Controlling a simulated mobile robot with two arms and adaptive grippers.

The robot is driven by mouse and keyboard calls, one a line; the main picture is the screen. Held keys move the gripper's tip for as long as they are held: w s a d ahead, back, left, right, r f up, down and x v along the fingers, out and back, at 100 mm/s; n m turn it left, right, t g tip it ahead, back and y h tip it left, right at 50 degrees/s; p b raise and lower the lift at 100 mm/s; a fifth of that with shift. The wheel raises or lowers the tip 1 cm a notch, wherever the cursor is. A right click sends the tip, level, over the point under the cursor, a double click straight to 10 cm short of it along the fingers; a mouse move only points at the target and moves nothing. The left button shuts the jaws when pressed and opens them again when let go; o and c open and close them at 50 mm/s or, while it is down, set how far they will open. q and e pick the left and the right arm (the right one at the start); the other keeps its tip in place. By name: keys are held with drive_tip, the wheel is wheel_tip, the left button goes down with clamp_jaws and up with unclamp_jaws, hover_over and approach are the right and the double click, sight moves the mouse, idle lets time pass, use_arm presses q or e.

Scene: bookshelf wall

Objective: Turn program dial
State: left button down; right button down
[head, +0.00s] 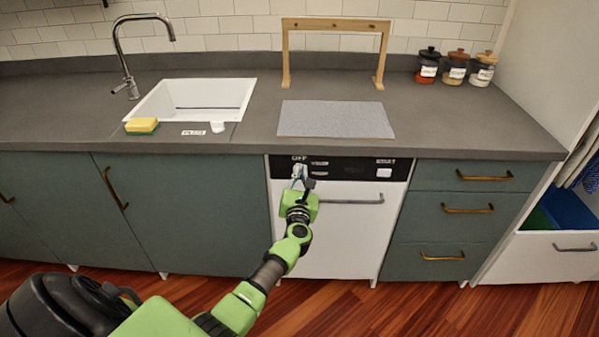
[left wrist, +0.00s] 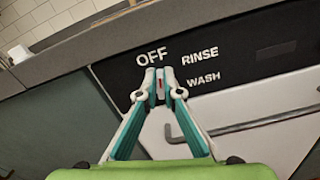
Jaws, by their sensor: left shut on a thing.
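The dishwasher (head: 320,225) has a white door under a black control panel (head: 340,168). The panel carries the words OFF, RINSE and WASH, readable in the left wrist view (left wrist: 205,62). My left gripper (head: 299,174) reaches the left end of the panel, just below OFF. In the left wrist view its fingertips (left wrist: 161,82) are closed on the program dial (left wrist: 160,88). Only a narrow light strip of the dial with a red mark shows between the fingers; the rest is hidden. My right gripper is in neither view.
A white START button (head: 384,173) sits at the panel's right end. The dishwasher handle (head: 345,201) runs just below the panel, close to my left gripper. The dark counter edge (head: 330,150) overhangs above. Green drawers (head: 465,208) and cupboards (head: 200,205) flank the dishwasher.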

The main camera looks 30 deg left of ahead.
use_arm(q)
drive_tip(key=m, duration=0.5)
drive_tip(key=d+f+m+p, duration=0.1)
drive_tip(key=m, duration=0.4)
drive_tip(key=m+p, duration=0.1)
drive_tip(key=m, duration=0.4)
drive_tip(key=shift+w+d+f, duration=0.15)
drive_tip(key=shift+w+f, duration=0.2)
drive_tip(key=shift+f, duration=0.05)
drive_tip(key=m, duration=0.3)
drive_tip(key=f+m+p, duration=0.1)
drive_tip(key=m, duration=0.2)
drive_tip(key=shift+s, duration=0.1)
drive_tip(key=c, duration=2.2)
unclamp_jaws()
drive_tip(key=v, duration=0.7)
drive_tip(key=shift+s, duration=0.2)
